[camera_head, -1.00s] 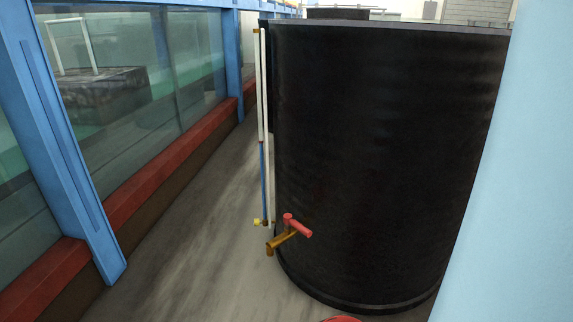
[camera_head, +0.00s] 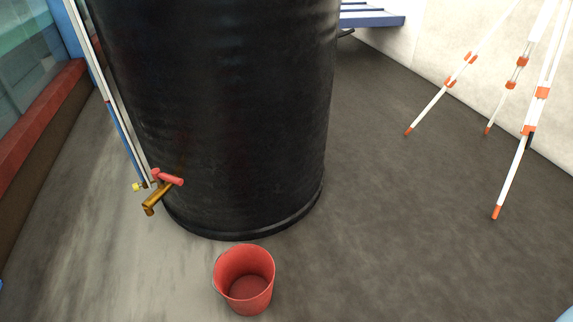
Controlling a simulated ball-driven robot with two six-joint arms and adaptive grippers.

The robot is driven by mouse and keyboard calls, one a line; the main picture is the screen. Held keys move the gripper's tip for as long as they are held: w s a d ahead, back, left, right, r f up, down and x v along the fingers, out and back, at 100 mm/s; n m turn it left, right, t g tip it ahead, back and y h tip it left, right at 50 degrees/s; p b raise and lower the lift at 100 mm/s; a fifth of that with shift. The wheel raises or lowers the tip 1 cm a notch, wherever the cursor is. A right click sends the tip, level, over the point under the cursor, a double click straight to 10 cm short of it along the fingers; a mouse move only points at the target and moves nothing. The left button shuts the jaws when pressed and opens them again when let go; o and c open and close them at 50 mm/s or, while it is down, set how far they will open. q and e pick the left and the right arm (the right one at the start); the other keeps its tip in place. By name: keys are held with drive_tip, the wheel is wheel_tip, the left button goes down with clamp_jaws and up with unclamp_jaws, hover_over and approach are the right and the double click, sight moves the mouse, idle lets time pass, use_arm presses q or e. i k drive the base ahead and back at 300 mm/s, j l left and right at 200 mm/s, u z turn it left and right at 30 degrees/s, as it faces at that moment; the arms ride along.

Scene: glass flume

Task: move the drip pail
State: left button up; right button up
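The drip pail is a red, open-topped bucket (camera_head: 262,301) standing upright on the floor. It is in the lower middle of the head view, just in front of the black tank's base, and looks empty. A brass tap (camera_head: 156,198) with a red handle sticks out low on the tank, up and to the left of the pail. The pail is not directly below the tap. Neither of my grippers is in view.
The big black tank (camera_head: 215,110) fills the upper middle. A white tripod with orange fittings (camera_head: 513,168) stands at the right. A glass-walled flume with a red lower beam (camera_head: 35,118) runs along the left. Grey floor (camera_head: 390,230) is clear right of the pail.

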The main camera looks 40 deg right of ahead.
sight(244, 275)
drive_tip(key=z, duration=0.7)
drive_tip(key=i+l, duration=0.15)
drive_tip(key=l, duration=0.2)
drive_tip(key=i+l, duration=0.15)
drive_tip(key=l, duration=0.2)
drive_tip(key=i+l, duration=0.15)
drive_tip(key=l, duration=0.25)
drive_tip(key=u, duration=0.05)
